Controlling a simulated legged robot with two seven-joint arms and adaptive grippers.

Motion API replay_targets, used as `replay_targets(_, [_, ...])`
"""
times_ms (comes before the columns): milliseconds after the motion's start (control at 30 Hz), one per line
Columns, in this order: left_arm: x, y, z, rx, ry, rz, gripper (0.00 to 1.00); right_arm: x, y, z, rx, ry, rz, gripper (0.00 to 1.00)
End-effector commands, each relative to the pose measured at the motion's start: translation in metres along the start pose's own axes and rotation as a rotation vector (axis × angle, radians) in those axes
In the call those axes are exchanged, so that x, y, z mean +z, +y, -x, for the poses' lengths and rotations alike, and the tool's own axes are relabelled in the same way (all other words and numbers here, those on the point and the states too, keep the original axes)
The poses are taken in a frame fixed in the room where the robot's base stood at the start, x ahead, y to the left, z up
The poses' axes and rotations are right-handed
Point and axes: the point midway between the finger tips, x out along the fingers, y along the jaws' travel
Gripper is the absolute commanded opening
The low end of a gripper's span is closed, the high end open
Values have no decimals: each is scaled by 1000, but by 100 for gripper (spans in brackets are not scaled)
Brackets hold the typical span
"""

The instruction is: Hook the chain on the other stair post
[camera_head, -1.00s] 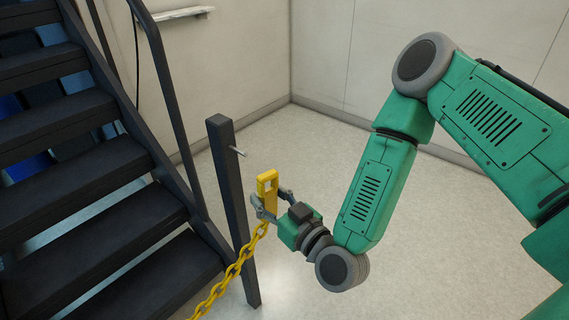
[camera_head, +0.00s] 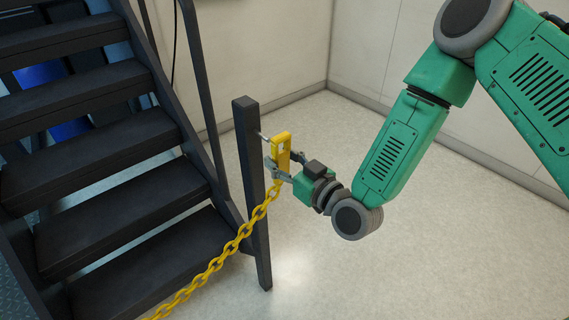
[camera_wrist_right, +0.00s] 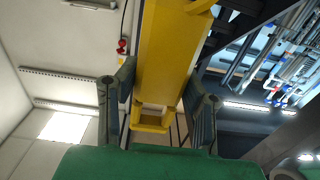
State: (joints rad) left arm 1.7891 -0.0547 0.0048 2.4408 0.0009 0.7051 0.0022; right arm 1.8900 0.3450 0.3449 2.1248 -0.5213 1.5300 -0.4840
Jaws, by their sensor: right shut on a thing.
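The dark stair post (camera_head: 252,190) stands upright at the foot of the stairs. A small metal peg (camera_head: 263,137) sticks out near its top toward the right. The yellow chain (camera_head: 215,266) runs from the lower left, in front of the post, up to a yellow end piece (camera_head: 283,146) with a slot. My right gripper (camera_head: 279,166) is shut on this end piece, just right of the post and close to the peg. Whether the slot is around the peg cannot be told. The end piece also fills the middle of the right wrist view (camera_wrist_right: 163,55). My left gripper is not in view.
Dark stairs (camera_head: 104,147) with a handrail (camera_head: 200,90) fill the left side. Pale walls (camera_head: 270,50) meet in a corner behind. The light floor (camera_head: 400,260) right of the post is clear.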

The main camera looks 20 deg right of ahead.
Motion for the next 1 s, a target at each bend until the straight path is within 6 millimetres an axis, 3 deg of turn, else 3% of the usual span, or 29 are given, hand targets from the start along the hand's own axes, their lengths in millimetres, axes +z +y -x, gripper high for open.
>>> replay_targets(1000, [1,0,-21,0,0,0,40,9,0,-58,-1,2,2,4])
